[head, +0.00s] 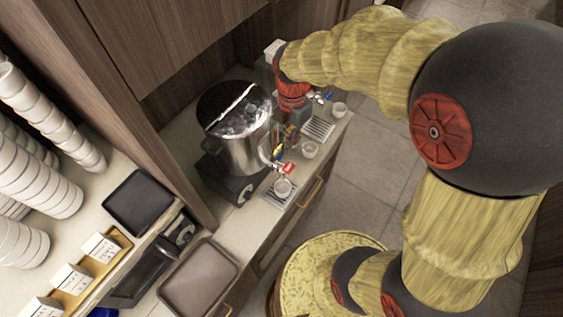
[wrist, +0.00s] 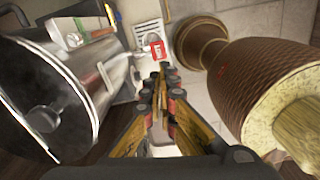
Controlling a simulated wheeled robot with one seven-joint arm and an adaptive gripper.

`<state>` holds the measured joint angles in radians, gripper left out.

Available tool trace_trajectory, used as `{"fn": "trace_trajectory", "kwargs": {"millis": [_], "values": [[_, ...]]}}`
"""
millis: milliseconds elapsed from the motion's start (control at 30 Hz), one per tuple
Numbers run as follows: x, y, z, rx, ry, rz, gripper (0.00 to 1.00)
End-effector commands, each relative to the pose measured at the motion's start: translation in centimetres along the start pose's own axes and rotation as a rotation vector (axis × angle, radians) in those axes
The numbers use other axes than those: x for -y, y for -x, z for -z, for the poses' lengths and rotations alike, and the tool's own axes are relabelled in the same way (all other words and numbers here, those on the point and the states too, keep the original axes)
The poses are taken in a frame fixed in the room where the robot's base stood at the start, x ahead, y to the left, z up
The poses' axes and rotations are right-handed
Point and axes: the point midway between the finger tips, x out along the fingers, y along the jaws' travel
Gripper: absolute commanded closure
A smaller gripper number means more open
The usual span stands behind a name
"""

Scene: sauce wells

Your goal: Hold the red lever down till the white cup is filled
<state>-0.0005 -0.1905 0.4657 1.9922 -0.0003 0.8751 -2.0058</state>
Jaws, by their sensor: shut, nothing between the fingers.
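A steel pot dispenser (head: 240,150) with a dark lid stands on the counter; it also fills the left of the wrist view (wrist: 45,100). Its red lever (head: 289,168) sits on the tap at the pot's front. In the wrist view the lever (wrist: 157,50) is just beyond my gripper's fingertips (wrist: 163,75). My gripper is shut and empty; whether it touches the lever I cannot tell. A white cup (head: 283,187) stands upright below the tap on a drip tray (head: 271,196). Its fill level is too small to make out.
Other white cups stand along the counter, one behind the tap (head: 310,149) and one farther back (head: 339,109), near a second drip tray (head: 318,129). Stacked white cups (head: 40,175) and dark trays (head: 138,202) occupy the left. Open floor lies right of the counter.

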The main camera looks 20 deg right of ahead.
Motion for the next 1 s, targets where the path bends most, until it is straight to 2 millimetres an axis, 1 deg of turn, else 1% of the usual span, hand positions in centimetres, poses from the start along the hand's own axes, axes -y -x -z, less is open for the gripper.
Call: {"fn": "trace_trajectory", "kwargs": {"millis": [100, 233, 667, 767, 833, 1000], "values": [[0.0, 0.0, 0.0, 0.0, 0.112, 0.0, 1.0], [0.0, 0.0, 0.0, 0.0, 0.178, -0.001, 1.0], [0.1, -0.1, 0.0, 0.0, 0.194, 0.0, 1.0], [0.1, -0.8, 0.0, -0.001, 0.193, 0.002, 1.0], [0.1, -1.7, 0.0, -0.001, 0.193, 0.003, 1.0], [0.1, -4.8, 0.1, -0.003, 0.193, 0.004, 1.0]]}}
